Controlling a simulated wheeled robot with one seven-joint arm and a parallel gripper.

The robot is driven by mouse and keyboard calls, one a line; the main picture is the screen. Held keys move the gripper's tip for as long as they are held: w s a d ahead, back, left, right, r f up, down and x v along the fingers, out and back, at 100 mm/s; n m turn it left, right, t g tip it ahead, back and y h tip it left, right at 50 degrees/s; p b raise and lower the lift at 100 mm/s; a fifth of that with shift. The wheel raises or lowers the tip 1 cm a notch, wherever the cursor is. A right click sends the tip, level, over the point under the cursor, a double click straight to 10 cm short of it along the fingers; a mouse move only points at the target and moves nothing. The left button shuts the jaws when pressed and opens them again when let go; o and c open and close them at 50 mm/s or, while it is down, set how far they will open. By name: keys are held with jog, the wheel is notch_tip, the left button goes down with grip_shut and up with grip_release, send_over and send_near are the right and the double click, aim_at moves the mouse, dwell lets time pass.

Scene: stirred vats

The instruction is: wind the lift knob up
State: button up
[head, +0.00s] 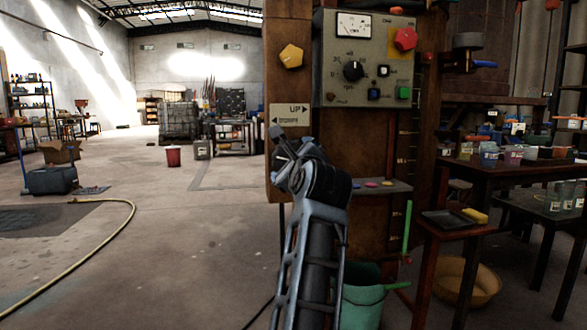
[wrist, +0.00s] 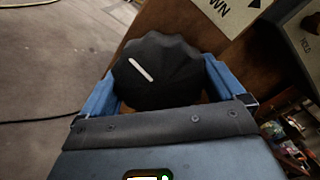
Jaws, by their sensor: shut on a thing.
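The lift knob (wrist: 158,72) is black and scalloped with a white pointer line, and it fills the space between my fingers in the wrist view. The pointer line slants from upper left to lower right there. My gripper (head: 286,147) is shut on the knob, with one blue finger on each side of it. In the head view my gripper is at the left side of the rust-brown column, just below the UP/DOWN sign (head: 290,110), and it hides the knob. The sign's edge also shows in the wrist view (wrist: 228,14).
A grey control panel (head: 340,88) with a dial gauge and coloured knobs is above right of my gripper. A small shelf (head: 398,186) and a green bucket (head: 362,300) are to the right. Tables with jars stand farther right. The floor on the left is open, with a hose (head: 128,225).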

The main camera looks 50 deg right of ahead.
jog(key=shift+d+f+m+b, duration=0.15)
jog(key=shift+m+b, duration=0.1)
jog(key=shift+m, duration=0.4)
jog(key=shift+a+f+m+b, duration=0.1)
jog(key=shift+m+b, duration=0.1)
jog(key=shift+m, duration=0.45)
jog(key=o, duration=0.6)
jog(key=shift+o, duration=0.2)
jog(key=shift+r, duration=0.1)
jog(key=shift+s+a, duration=0.25)
jog(key=p+v, duration=0.1)
jog(key=v, duration=0.6)
jog(key=shift+s, duration=0.1)
